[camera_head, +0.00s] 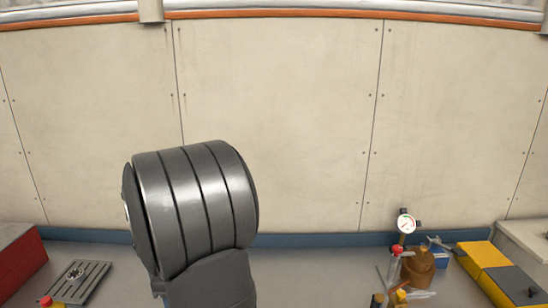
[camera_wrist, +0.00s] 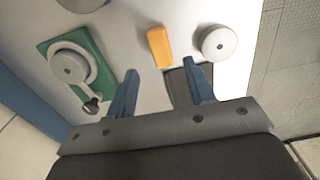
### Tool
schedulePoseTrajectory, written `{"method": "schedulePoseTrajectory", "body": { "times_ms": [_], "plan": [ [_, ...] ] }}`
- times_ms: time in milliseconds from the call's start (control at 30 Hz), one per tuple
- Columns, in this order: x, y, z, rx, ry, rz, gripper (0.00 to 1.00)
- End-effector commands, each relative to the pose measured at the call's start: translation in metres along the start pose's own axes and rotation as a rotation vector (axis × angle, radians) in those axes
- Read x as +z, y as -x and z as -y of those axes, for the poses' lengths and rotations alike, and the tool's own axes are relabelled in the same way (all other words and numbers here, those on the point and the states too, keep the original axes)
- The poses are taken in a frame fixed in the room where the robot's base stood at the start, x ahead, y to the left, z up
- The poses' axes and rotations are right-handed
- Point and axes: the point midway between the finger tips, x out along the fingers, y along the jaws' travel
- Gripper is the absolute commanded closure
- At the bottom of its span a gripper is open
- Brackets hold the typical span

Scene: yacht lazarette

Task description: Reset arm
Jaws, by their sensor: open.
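In the wrist view my gripper (camera_wrist: 164,92) shows two blue fingers held apart, with nothing between them. The fingers point toward a light surface with several objects on it. In the head view a large grey ribbed part of my arm (camera_head: 195,208) stands left of centre in front of the pale wall. My gripper is not seen in the head view. In the wrist view an orange block (camera_wrist: 160,46) lies just beyond the gap between the fingers. A dark flat piece (camera_wrist: 177,88) shows partly behind the right finger.
A white round disc (camera_wrist: 218,43) and a green plate with a round fitting (camera_wrist: 92,60) lie near the fingers. In the head view, a red box (camera_head: 20,258), a slotted grey plate (camera_head: 78,283), a dial gauge (camera_head: 406,223), a brown pot (camera_head: 418,266) and a yellow-grey case (camera_head: 497,272) line the bench.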

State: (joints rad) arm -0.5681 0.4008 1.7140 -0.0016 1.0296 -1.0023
Motion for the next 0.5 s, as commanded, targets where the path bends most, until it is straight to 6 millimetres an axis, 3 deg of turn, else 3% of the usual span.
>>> {"method": "schedulePoseTrajectory", "body": {
  "times_ms": [433,500],
  "plan": [
    [0.001,-0.091,0.001,-0.003,0.000,0.002,0.51],
    [-0.001,-0.074,-0.001,0.006,0.000,-0.004,0.51]
  ]
}}
